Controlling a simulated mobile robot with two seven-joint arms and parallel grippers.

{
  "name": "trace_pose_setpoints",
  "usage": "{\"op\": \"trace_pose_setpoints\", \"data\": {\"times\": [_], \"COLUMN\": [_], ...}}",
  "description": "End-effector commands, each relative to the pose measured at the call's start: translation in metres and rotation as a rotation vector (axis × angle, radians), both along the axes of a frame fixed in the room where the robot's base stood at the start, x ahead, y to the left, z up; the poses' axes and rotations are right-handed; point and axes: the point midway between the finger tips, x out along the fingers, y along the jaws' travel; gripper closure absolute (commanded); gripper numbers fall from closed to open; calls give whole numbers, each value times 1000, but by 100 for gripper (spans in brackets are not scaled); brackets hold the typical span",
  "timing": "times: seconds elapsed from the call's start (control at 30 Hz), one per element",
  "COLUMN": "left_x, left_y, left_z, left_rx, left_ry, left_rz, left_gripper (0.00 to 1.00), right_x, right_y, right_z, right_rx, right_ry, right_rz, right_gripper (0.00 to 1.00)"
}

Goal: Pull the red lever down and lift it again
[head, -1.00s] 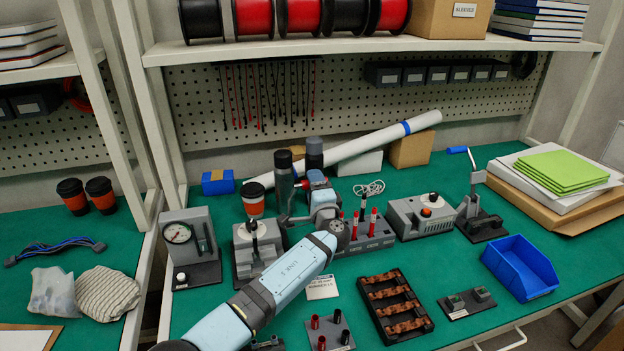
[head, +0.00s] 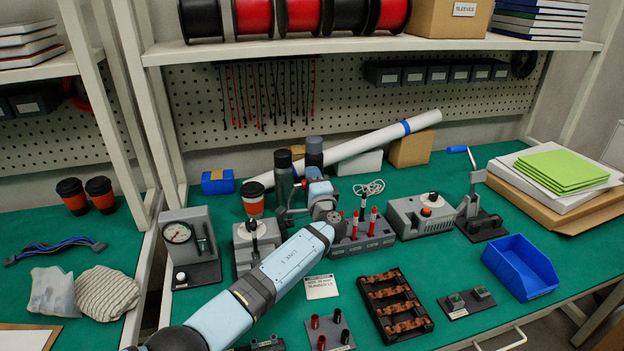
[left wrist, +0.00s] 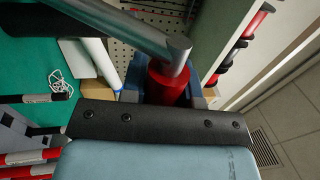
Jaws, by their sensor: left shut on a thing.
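In the left wrist view, the red lever's red grip (left wrist: 167,88) sits between my left gripper's jaws. A grey metal bar (left wrist: 125,27) runs from the grip to the upper left. The gripper is shut on the red lever. In the head view my wrist and forearm hide most of the lever, so its angle is hard to tell there. My right gripper is not in view.
A gauge unit (head: 190,240) stands left of the press. A block holding red pens (head: 362,237) is close right of my wrist. Dark bottles (head: 284,175) stand just behind. A black tray (head: 396,305) and blue bin (head: 520,267) lie toward the front right.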

Motion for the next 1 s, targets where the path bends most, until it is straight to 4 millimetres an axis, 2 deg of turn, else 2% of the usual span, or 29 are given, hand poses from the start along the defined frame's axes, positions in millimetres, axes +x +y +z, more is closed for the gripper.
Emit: {"op": "trace_pose_setpoints", "data": {"times": [0.23,0.67,0.8,1.0], "left_x": [-16,-63,-74,-85], "left_y": [-5,-21,-25,-28], "left_z": [-9,-41,-50,-58], "left_rx": [-1,-1,26,53], "left_ry": [1,-4,-83,-166], "left_rz": [0,1,-1,0], "left_gripper": [100,100,100,100], "right_x": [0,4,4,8], "right_y": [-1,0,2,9], "right_z": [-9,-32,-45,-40], "right_rx": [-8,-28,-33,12], "right_ry": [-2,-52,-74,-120], "right_rz": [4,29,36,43], "right_gripper": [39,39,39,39]}}
